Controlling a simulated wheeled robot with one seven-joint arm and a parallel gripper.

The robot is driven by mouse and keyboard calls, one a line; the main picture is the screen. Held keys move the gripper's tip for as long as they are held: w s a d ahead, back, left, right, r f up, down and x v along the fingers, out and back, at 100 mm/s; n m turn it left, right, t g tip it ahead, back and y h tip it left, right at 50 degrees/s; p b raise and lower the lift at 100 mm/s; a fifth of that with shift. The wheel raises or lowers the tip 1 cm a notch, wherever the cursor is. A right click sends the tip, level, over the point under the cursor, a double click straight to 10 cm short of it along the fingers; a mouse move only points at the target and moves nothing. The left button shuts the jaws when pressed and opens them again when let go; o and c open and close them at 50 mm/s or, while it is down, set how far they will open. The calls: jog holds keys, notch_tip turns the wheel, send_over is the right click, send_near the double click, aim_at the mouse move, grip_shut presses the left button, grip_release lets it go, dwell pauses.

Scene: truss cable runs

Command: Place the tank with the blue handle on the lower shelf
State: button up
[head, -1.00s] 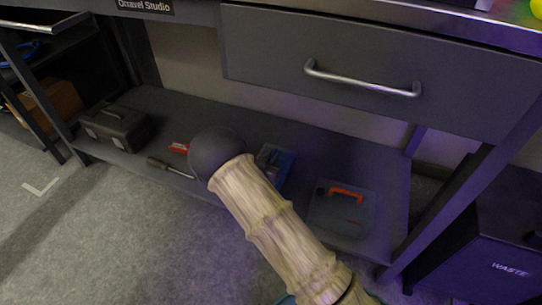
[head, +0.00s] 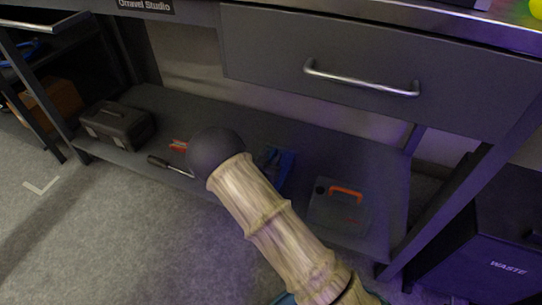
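The lower shelf (head: 340,158) is a dark grey board under the workbench, with bare room between the things on it. No tank with a blue handle can be made out on the shelf. A blue-teal edge (head: 284,298) shows at the bottom of the head view beside my arm; it is mostly cut off, and I cannot tell what it belongs to. My wood-textured arm with a dark round joint crosses the middle and hides part of the shelf. My gripper is out of view.
On the shelf are a dark toolbox (head: 118,125), a screwdriver (head: 170,166), a small red item (head: 179,146), a blue item (head: 283,168) and a clear case with an orange handle (head: 338,210). A drawer (head: 375,65) hangs above. A waste bin (head: 480,245) stands right.

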jog(key=p+v, duration=0.5)
jog(key=v, duration=0.6)
jog(key=shift+s, duration=0.2)
